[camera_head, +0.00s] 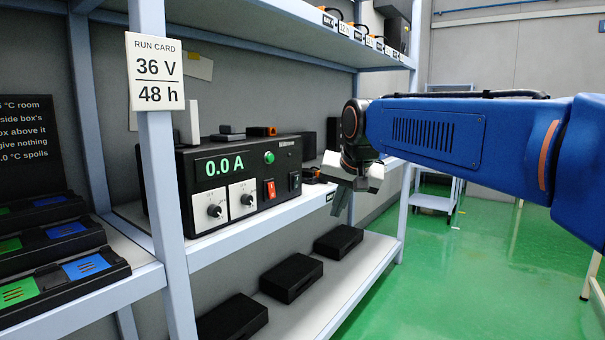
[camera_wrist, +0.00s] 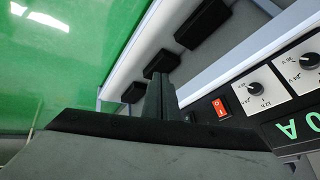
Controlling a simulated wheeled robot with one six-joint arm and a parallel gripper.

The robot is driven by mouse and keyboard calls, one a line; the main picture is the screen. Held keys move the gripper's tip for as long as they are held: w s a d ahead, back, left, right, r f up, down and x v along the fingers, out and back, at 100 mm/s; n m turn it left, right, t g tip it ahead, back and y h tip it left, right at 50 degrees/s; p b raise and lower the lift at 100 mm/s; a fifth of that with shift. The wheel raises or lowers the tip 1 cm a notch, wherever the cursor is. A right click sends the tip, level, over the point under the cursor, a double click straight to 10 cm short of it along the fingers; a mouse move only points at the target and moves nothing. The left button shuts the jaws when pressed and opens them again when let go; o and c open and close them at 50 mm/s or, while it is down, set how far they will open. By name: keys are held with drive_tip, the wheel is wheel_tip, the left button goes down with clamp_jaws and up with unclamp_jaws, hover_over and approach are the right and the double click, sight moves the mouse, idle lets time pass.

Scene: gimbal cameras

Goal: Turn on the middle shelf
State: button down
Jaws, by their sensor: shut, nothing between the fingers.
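The middle shelf (camera_head: 250,232) carries a black power unit (camera_head: 222,163) with a green display (camera_head: 219,167) reading 0.0 A. Its front has two knobs on white plates (camera_head: 215,210), a red rocker switch (camera_head: 271,189), a black switch (camera_head: 295,181) and a green round light or button (camera_head: 269,157). The red switch (camera_wrist: 221,107) shows close up in the wrist view, right of my fingers. My gripper (camera_head: 341,203) is shut and empty, pointing down in front of the shelf, right of the unit and apart from it. The switch position is hard to tell.
A run card (camera_head: 156,70) reading 36 V, 48 h hangs on the front upright post (camera_head: 163,190). Black boxes (camera_head: 291,278) lie on the lower shelf. Labelled items stand on the upper shelf (camera_head: 270,37). The green floor (camera_head: 450,280) to the right is mostly clear.

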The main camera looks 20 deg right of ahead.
drive_tip(key=w+r+m, duration=0.1)
drive_tip(key=w+r, duration=0.4)
drive_tip(key=w, duration=0.3)
drive_tip(key=w+d+r+m+t, duration=0.1)
drive_tip(key=w+r+m, duration=0.1)
drive_tip(key=w+r, duration=0.3)
drive_tip(key=w, duration=0.4)
drive_tip(key=shift+d+m, duration=0.2)
drive_tip(key=shift+m, duration=0.1)
drive_tip(key=shift+w, duration=0.1)
approach(296, 182)
drive_tip(key=shift+w+d+f, duration=0.25)
drive_tip(key=shift+w+f, duration=0.3)
drive_tip(key=shift+f, duration=0.1)
drive_tip(key=shift+w+d+f, duration=0.25)
drive_tip(key=shift+w+f, duration=0.3)
drive_tip(key=shift+f, duration=0.05)
drive_tip(key=shift+w+d+f, duration=0.3)
drive_tip(key=shift+w+f, duration=0.25)
drive_tip(key=shift+f, duration=0.1)
